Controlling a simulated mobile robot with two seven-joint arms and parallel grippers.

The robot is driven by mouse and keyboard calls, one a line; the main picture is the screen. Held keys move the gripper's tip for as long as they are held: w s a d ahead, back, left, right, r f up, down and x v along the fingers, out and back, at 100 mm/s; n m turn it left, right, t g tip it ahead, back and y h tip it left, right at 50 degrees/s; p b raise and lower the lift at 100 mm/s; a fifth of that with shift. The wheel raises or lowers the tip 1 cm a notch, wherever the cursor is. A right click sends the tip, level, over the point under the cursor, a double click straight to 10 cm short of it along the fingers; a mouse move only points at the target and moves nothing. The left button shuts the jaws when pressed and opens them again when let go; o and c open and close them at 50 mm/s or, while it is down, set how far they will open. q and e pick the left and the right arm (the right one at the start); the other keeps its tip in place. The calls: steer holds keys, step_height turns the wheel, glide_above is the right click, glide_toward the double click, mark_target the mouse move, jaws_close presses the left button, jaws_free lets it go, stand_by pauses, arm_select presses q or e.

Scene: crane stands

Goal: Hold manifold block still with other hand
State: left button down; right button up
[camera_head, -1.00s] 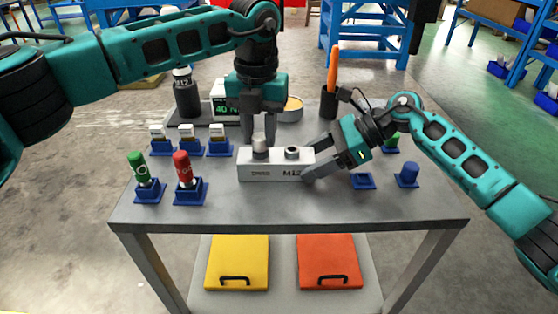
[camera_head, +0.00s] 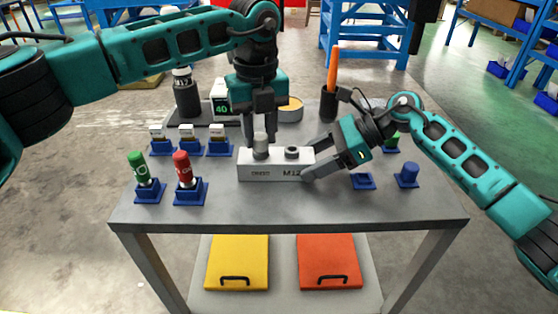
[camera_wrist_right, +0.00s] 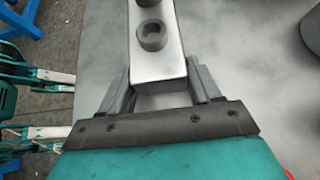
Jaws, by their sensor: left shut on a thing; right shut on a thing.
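The manifold block (camera_head: 276,173), a light grey bar marked "M12", lies on the grey table. My right gripper (camera_head: 308,165) is shut on its right end; the right wrist view shows the block (camera_wrist_right: 158,68) between the two fingers (camera_wrist_right: 160,85). A grey cylindrical fitting (camera_head: 260,148) stands upright on the block's left part. My left gripper (camera_head: 260,132) comes down from above and is shut on the fitting's top. A dark ringed port (camera_head: 292,151) on the block's right part is empty; it also shows in the right wrist view (camera_wrist_right: 152,37).
Green (camera_head: 142,167) and red (camera_head: 183,167) cylinders stand in blue holders at left, with several small labelled pieces behind. A display reading 40 (camera_head: 221,107) and an orange-handled tool in a black cup (camera_head: 329,103) stand behind. Blue holders (camera_head: 407,175) lie at right. The front table strip is clear.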

arm_select(q)
steer(key=n, duration=0.4)
steer(key=shift+r, duration=0.15)
steer(key=shift+n, duration=0.6)
steer(key=n, duration=0.4)
steer(key=c, duration=0.7)
jaws_free()
steer(key=shift+c, duration=0.8)
